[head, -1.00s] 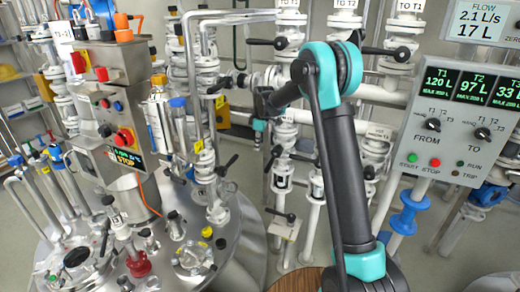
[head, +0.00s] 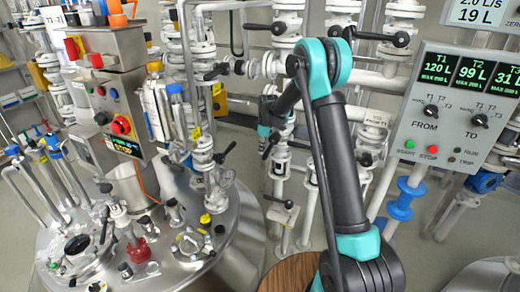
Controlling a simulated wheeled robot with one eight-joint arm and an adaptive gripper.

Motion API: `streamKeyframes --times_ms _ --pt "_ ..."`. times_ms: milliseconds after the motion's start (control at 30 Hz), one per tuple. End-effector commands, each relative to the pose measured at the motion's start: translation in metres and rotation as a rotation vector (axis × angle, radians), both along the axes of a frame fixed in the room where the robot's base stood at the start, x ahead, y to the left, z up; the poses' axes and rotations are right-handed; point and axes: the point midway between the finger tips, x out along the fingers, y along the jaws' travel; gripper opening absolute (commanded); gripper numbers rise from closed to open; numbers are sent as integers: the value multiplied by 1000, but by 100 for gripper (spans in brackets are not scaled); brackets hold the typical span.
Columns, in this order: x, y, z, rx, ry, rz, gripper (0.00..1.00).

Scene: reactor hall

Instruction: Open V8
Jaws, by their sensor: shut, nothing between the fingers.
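Several valves with black lever handles sit on white and steel pipes behind and beside my arm. I cannot read a V8 tag on any of them. One black-handled valve (head: 281,201) stands low, just below my gripper. Another black lever (head: 226,152) is to the left of it. My gripper (head: 266,143) is shut and empty, small and partly hidden among the pipes at the centre. I cannot tell whether it touches a handle.
A control panel (head: 424,150) at right shows T1 120 L, T2 99 L, T3 31 L. A flow display (head: 478,12) reads 19 L. A steel reactor vessel (head: 225,255) with fittings fills the lower left.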

Motion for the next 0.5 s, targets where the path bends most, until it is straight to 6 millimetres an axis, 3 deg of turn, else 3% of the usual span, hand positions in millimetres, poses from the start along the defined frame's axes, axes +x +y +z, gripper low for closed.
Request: streamKeyframes --times_ms 233,500 --pt "-3 -8 -8 -9 4 1 0" --pt "-10 -25 -18 -220 90 1 0"
